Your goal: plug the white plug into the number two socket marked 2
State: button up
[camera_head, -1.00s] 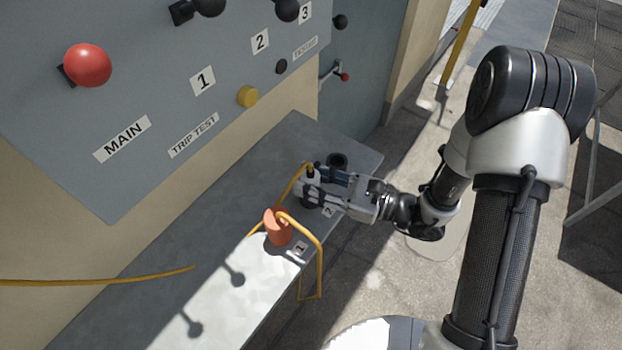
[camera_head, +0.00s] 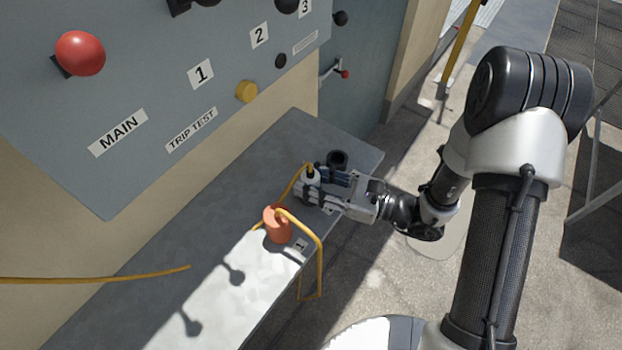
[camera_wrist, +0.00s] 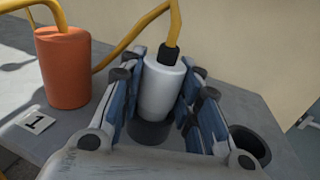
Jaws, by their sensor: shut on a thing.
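The white plug (camera_wrist: 165,84) stands upright between the blue-padded fingers of my gripper (camera_head: 318,183), with a yellow cable from its black top. My gripper is shut on it. Its lower end meets a dark round socket (camera_wrist: 148,133); I cannot tell how deep it sits. In the head view the fingers mostly cover plug and socket, and no number 2 label shows clearly on the ledge. The orange plug (camera_head: 277,225) stands beside the label 1 (camera_wrist: 35,123), left of my gripper.
An empty dark socket (camera_head: 337,160) stands on the grey ledge (camera_head: 215,215) just beyond my gripper. A yellow cable (camera_head: 321,255) loops from the orange plug over the ledge's front edge. The grey panel (camera_head: 150,75) with a red knob (camera_head: 80,53) rises behind.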

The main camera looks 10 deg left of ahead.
jog(key=shift+f, duration=0.15)
jog(key=o, duration=1.2)
jog(key=shift+d, duration=0.1)
jog(key=d, duration=0.4)
jog(key=s+d, duration=0.1)
jog(key=d, duration=0.6)
jog(key=shift+s+d, duration=0.3)
jog(key=shift+d, duration=0.1)
